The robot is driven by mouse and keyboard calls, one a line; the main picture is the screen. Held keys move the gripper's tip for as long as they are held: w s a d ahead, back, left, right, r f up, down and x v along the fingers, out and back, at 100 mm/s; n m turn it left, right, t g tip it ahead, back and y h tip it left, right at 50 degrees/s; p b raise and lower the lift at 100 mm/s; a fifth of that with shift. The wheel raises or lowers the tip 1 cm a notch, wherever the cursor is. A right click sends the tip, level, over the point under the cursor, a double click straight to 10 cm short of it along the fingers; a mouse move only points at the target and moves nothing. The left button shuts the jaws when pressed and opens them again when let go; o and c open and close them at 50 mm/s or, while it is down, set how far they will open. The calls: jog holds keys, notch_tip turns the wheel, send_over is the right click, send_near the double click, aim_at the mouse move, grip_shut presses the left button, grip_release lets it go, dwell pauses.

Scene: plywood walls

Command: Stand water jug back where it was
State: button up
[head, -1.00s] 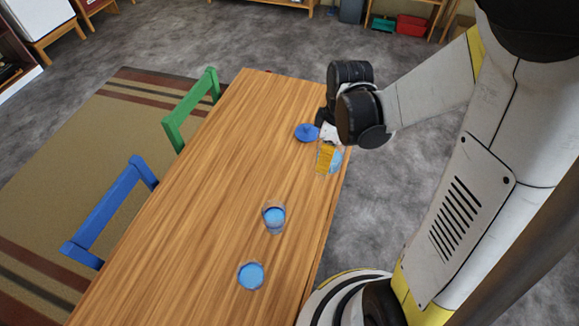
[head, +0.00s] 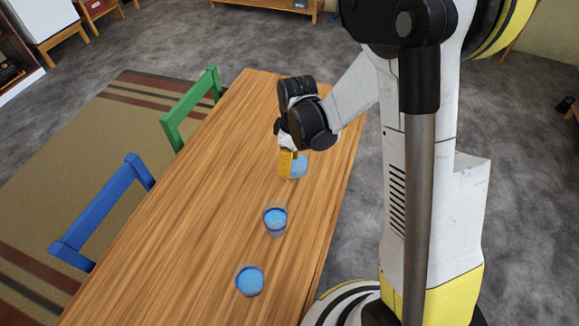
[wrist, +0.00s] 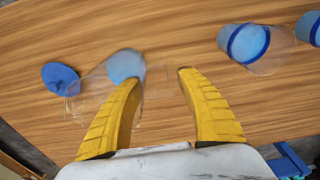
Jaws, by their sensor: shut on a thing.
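The water jug is clear with blue water in it. In the head view the jug (head: 298,166) is at the fingers of my gripper (head: 288,162), over the right part of the wooden table. In the wrist view the yellow fingers of my gripper (wrist: 158,80) are shut on the clear jug (wrist: 126,66), whose body reaches to the left. I cannot tell whether its base touches the table. A blue round piece with a knob (wrist: 60,78) lies left of the jug in the wrist view; my gripper hides it in the head view.
Two clear cups with blue contents, a nearer one (head: 250,281) and a farther one (head: 275,219), stand on the table (head: 190,200). A green chair (head: 190,110) and a blue chair (head: 103,212) are at its left side. The table's left half is clear.

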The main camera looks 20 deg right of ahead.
jog(key=shift+f, duration=0.45)
jog(key=shift+f, duration=0.2)
jog(key=o, duration=1.4)
jog(key=shift+r, duration=0.15)
